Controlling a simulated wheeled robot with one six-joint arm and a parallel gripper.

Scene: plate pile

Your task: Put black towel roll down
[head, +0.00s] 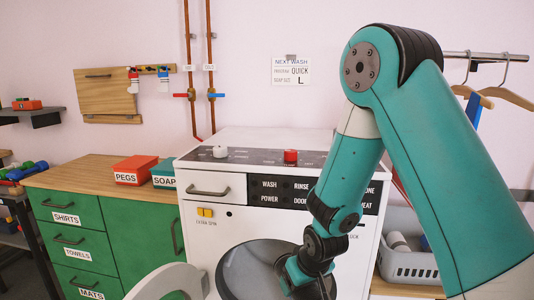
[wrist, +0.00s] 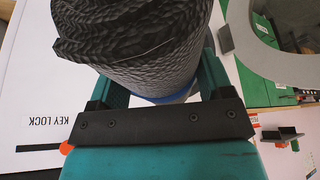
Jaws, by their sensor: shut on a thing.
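The black towel roll (wrist: 135,45) fills the top middle of the wrist view, textured and dark, with its upper end cut off by the frame. A blue band shows along its lower edge. My gripper (wrist: 160,95) is shut on the roll, with a teal finger on either side of it; the fingertips are mostly hidden behind the roll. In the head view my arm reaches down in front of the white washing machine (head: 240,215), near its round opening. The gripper's end is cut off at the bottom edge there, and the roll cannot be made out.
The washer's round door (head: 170,283) stands open at the lower left. Green drawers (head: 75,220) under a wooden counter are to the left, with a red PEGS box (head: 135,170) and a teal SOAP box (head: 164,173) on top. A grey basket (head: 408,266) with rolled items is at the right.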

